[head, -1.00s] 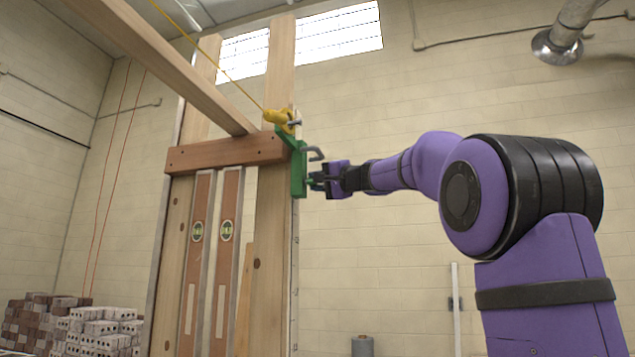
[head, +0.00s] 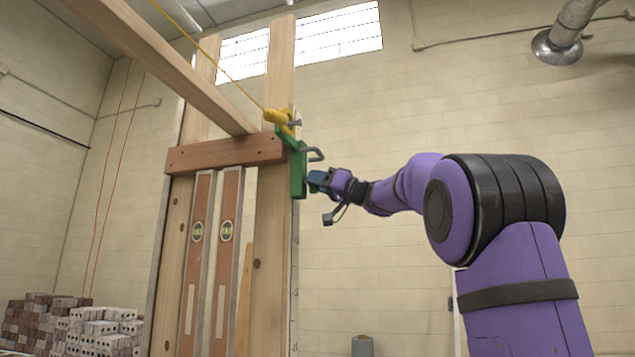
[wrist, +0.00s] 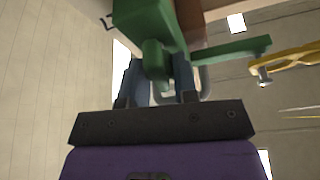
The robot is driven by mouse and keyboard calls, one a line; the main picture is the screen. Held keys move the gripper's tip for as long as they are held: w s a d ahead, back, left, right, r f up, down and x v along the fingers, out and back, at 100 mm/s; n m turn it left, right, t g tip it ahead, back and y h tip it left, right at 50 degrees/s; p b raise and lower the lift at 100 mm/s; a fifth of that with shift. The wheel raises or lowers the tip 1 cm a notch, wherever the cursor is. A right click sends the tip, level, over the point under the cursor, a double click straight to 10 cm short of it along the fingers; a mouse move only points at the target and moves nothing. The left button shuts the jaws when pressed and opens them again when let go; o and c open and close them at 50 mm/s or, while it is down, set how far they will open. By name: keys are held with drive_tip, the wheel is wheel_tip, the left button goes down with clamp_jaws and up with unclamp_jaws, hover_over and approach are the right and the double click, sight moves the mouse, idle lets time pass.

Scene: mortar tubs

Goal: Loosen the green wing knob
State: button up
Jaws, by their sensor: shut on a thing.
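A green bracket (head: 299,168) is fixed to the side of the right timber post, with a grey hooked handle (head: 315,154) on it. My gripper (head: 315,181) is at the bracket's lower right side. In the wrist view, the green wing knob (wrist: 154,62) sits between my two blue-grey fingers, in front of the green block (wrist: 148,18). My gripper is shut on the knob and looks rolled. In the head view my fingers hide the knob. A green arm (wrist: 235,48) of the bracket reaches to the right in the wrist view.
A reddish crossbar (head: 225,154) joins the posts, with a long beam above it. A yellow line holder (head: 277,117) with a taut string sits just above the bracket. Two spirit levels (head: 227,260) stand between the posts. Right of the bracket is open air before the wall.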

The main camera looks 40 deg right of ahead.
drive_tip(key=shift+n+g+y, duration=0.6)
drive_tip(key=shift+n+y, duration=0.2)
drive_tip(key=shift+n, duration=1)
drive_tip(key=o, duration=0.9)
drive_tip(key=v, duration=1)
drive_tip(key=shift+s+d+f, duration=0.2)
drive_tip(key=shift+s, duration=0.1)
